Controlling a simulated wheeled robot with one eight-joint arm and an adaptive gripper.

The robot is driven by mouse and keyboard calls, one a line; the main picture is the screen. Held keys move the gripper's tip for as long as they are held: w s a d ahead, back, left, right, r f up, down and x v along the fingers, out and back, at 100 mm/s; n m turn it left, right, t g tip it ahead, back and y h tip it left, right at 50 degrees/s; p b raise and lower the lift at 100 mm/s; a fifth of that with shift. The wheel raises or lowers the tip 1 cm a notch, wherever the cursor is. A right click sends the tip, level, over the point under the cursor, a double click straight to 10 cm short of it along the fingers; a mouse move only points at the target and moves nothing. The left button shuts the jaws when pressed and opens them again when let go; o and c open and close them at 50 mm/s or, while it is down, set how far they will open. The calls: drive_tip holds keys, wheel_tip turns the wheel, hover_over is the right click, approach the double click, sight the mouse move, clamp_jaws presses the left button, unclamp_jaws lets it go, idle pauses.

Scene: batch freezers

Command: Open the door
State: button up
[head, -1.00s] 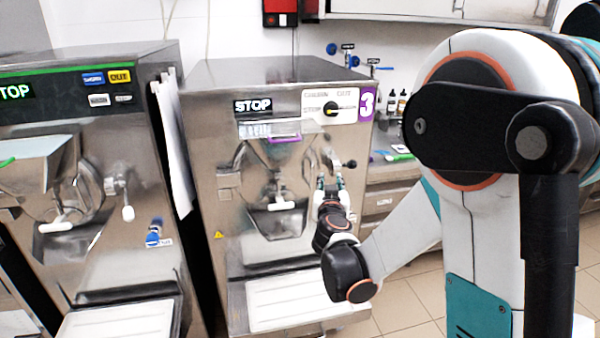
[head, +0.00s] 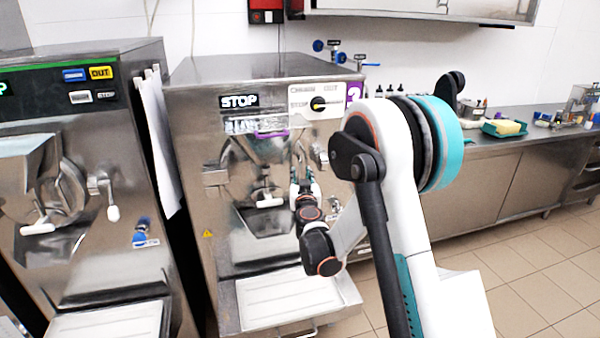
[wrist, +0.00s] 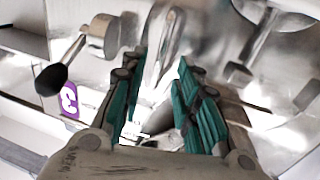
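The batch freezer with the purple 3 label (head: 354,92) stands in the middle of the head view. Its steel front door (head: 262,172) appears shut, with a white-tipped handle (head: 265,201) low on it. My gripper (head: 303,182) is at the right side of this door; my arm hides part of the machine's right side. In the wrist view my gripper (wrist: 160,105) has its two green fingers apart. A shiny metal bar (wrist: 160,50) runs toward the space between them; I cannot tell whether they touch it. A black-tipped latch knob (wrist: 50,80) is left of the fingers.
A second freezer (head: 80,160) stands close on the left. A white tray shelf (head: 290,298) projects below the middle machine's door. A steel counter (head: 470,150) with bottles and trays runs along the right wall. Tiled floor is open at the right.

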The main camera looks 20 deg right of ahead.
sight(300, 170)
drive_tip(key=shift+w+d+b, duration=0.2)
drive_tip(key=shift+w+d, duration=0.05)
drive_tip(key=shift+w, duration=1.05)
drive_tip(key=shift+w+d+b, duration=0.2)
drive_tip(key=shift+w+d, duration=0.05)
drive_tip(key=shift+w, duration=1.05)
clamp_jaws()
